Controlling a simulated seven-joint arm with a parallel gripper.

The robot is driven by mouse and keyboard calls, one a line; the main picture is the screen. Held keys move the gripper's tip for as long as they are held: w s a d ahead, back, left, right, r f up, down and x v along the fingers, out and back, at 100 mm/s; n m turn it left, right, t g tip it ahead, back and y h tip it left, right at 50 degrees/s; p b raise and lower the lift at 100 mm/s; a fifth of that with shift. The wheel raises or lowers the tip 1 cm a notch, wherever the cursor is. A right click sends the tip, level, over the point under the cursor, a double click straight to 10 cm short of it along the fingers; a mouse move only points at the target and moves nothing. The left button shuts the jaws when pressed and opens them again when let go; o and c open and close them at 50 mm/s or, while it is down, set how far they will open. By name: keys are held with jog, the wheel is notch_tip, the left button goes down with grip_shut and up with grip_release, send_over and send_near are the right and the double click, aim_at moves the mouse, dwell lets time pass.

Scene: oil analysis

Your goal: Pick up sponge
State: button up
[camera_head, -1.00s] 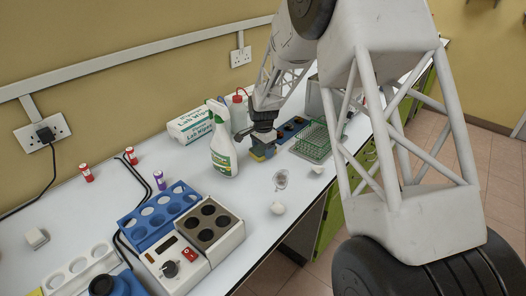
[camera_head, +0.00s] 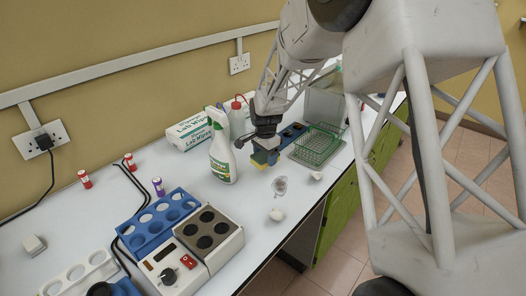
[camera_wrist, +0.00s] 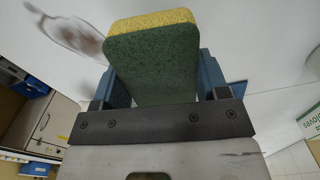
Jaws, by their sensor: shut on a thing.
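The sponge (camera_wrist: 155,65) is yellow with a dark green scouring side. It sits between the two blue fingers of my gripper (camera_wrist: 165,80) in the wrist view, and my gripper is shut on it. In the head view, my gripper (camera_head: 264,150) points down over the white bench, just right of the spray bottle. The yellow part of the sponge (camera_head: 259,166) shows at the fingertips. I cannot tell for sure whether the sponge touches the bench.
A white spray bottle (camera_head: 222,158) stands close to the left of my gripper. A green wire rack (camera_head: 318,146) on a tray is to its right. A blue tube rack (camera_head: 158,220) and a heater block (camera_head: 208,232) lie nearer.

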jog(key=s, duration=0.3)
jog(key=s+d, duration=0.1)
jog(key=s, duration=0.2)
jog(key=s+r, duration=0.1)
jog(key=s, duration=0.3)
jog(key=shift+d, duration=0.2)
dwell(0.6)
